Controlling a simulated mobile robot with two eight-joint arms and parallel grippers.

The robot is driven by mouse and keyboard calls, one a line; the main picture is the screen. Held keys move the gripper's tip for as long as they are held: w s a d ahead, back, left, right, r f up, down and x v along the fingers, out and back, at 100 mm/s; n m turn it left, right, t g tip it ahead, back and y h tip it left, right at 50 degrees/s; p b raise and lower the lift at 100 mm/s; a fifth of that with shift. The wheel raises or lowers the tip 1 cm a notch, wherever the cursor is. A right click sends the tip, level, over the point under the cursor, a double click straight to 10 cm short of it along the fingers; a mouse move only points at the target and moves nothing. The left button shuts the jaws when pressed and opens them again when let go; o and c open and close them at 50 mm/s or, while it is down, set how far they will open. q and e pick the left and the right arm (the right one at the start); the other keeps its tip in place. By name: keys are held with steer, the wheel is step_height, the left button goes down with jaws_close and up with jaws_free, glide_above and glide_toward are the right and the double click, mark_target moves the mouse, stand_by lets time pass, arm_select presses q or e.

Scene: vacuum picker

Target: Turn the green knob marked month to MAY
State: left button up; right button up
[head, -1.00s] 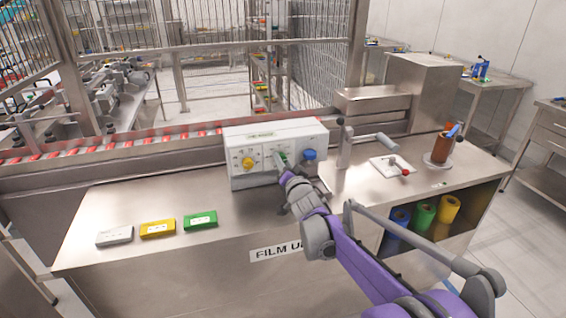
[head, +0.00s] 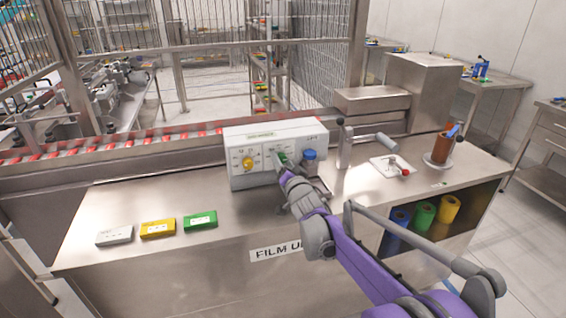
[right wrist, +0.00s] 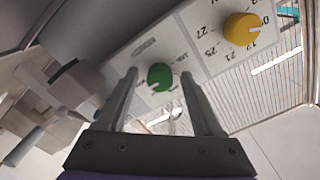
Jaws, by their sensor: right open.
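The green knob (head: 283,158) is on the front of a white control box (head: 274,134), partly hidden by my right gripper in the head view. In the right wrist view the green knob (right wrist: 159,77) shows between my two fingers, with small month lettering around it that is too blurred to read for certain. My right gripper (head: 284,167) is open and points at the knob's face. One finger shows on each side of the knob, and I cannot tell whether they touch it. My left gripper is not in view.
A yellow numbered knob (head: 248,162) is left of the green one, and a blue knob (head: 309,155) is to its right. Grey (head: 114,236), yellow (head: 158,228) and green (head: 200,220) blocks lie on the steel bench. A crank handle (head: 372,142) stands to the right.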

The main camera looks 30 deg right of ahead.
steer(key=v, duration=1.1)
